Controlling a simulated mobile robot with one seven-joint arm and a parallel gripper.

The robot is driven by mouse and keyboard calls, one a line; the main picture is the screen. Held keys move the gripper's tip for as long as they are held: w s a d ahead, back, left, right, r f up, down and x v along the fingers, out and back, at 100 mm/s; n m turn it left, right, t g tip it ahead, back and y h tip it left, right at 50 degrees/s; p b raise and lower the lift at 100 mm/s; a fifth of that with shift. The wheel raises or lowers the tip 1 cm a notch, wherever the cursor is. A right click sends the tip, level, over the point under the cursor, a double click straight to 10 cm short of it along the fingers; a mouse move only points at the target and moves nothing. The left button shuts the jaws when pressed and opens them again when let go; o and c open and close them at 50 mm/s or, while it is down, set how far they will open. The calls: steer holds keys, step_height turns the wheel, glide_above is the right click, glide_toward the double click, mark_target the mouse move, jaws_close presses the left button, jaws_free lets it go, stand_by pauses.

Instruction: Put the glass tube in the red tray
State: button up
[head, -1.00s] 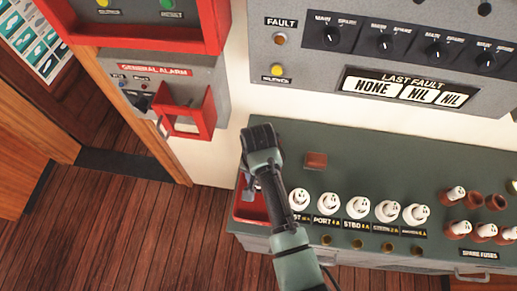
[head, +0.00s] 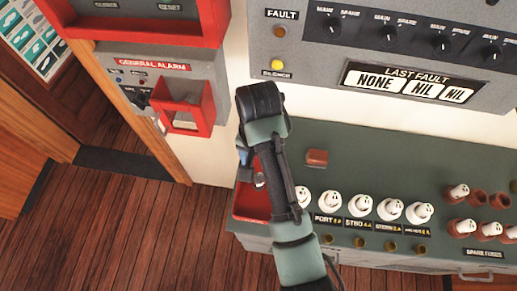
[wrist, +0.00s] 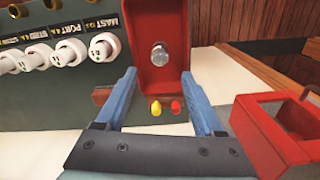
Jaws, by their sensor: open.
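The red tray (head: 250,203) sits at the left end of the green console, partly hidden by my arm. In the wrist view the red tray (wrist: 160,82) is straight ahead, beyond my fingers. A small shiny, round-ended clear piece, seemingly the glass tube (wrist: 159,54), shows against the tray's inside, apart from both fingers. It shows as a small silvery spot in the head view (head: 259,181). I cannot tell whether it rests on the tray floor. My gripper (wrist: 160,90) is open, its blue fingers wide apart with nothing between them; in the head view it is above the tray.
White fuse holders (head: 355,205) stand in a row right of the tray. A reddish-brown block (head: 317,158) lies on the console behind them. The red-framed alarm box (head: 185,105) juts from the wall at left, and spare fuses (head: 459,191) stand at far right.

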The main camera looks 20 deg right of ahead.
steer(key=shift+r+p, duration=0.95)
steer(key=shift+r, duration=0.35)
